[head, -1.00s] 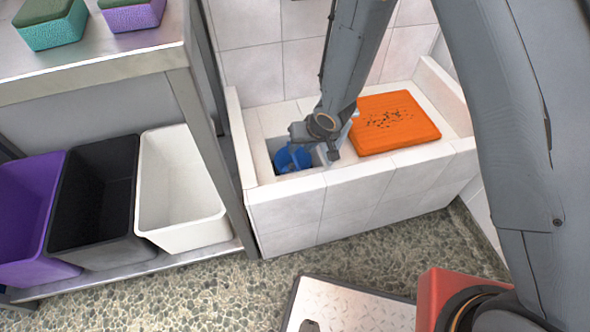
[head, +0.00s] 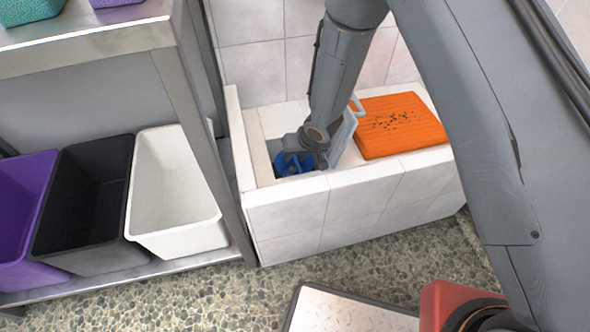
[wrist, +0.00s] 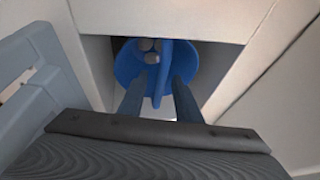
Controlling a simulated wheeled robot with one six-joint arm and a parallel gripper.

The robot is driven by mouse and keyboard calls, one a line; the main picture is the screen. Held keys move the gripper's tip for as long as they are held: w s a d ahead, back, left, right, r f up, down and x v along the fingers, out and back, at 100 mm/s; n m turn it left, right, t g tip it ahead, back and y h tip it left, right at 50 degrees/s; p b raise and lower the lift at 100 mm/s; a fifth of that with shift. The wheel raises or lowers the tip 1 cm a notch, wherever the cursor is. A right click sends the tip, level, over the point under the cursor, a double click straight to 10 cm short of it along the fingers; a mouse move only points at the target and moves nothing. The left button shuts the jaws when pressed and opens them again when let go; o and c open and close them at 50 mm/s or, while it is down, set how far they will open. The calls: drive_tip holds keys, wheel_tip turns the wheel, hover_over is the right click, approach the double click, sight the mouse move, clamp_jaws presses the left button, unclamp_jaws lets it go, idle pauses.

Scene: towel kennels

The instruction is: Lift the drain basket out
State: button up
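The blue drain basket (head: 291,165) sits down in a square opening at the left end of the white tiled tub. In the wrist view the basket (wrist: 163,62) shows as a round blue dish with an upright blue part in the middle. Small grey lumps lie in it. My gripper (wrist: 160,88) reaches down into the opening from above. Its two fingers are apart, one on each side of the upright part, with gaps visible. In the head view my wrist hides much of the basket and the fingertips.
A grey-blue slotted panel (wrist: 38,88) stands close beside my gripper; it also shows in the head view (head: 346,130). An orange board (head: 400,125) with dark specks lies right of it. White (head: 172,190), black (head: 88,200) and purple (head: 22,215) bins stand on the left rack.

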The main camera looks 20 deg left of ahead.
clamp_jaws()
drive_tip(key=shift+r, duration=0.1)
